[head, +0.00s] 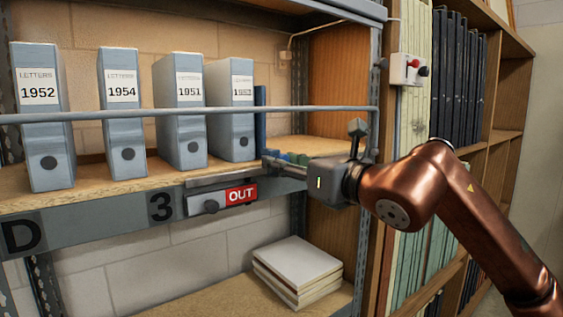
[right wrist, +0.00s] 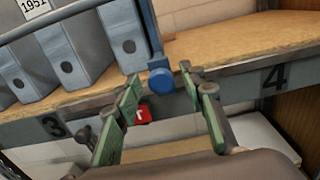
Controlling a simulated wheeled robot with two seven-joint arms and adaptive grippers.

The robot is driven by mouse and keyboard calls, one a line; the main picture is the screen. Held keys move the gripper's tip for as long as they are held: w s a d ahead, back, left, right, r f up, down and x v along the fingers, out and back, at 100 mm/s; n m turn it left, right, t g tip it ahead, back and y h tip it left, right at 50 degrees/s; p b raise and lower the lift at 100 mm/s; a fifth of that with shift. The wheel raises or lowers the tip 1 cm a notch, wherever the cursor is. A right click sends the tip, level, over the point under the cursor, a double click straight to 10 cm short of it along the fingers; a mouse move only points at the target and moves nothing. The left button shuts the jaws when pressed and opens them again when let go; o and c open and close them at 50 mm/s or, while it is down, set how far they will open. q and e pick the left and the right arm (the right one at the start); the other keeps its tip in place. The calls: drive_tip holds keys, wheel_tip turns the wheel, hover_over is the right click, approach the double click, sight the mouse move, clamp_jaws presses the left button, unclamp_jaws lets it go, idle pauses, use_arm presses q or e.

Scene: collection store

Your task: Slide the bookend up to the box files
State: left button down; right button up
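Several grey-blue box files, including 1952 (head: 42,125), 1954 (head: 122,125) and 1951 (head: 182,130), stand upright and spaced apart on the shelf. The rightmost file (head: 231,125) has a hard-to-read label. The blue bookend (head: 260,100) stands just right of that file; I cannot tell whether they touch. Its round blue knob (right wrist: 161,81) faces me in the right wrist view. My right gripper (head: 270,159) is at the shelf's front edge, open, its green-padded fingertips (right wrist: 161,77) on either side of the knob with gaps showing. My left gripper is out of view.
A metal rail (head: 100,115) runs across the files' fronts. A red OUT sign (head: 241,194) is on the shelf's front edge below my gripper. The shelf (right wrist: 235,42) is bare right of the bookend. Stacked papers (head: 297,265) lie on the lower shelf.

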drive_tip(key=v, duration=1.1)
drive_tip(key=shift+s+d, duration=0.1)
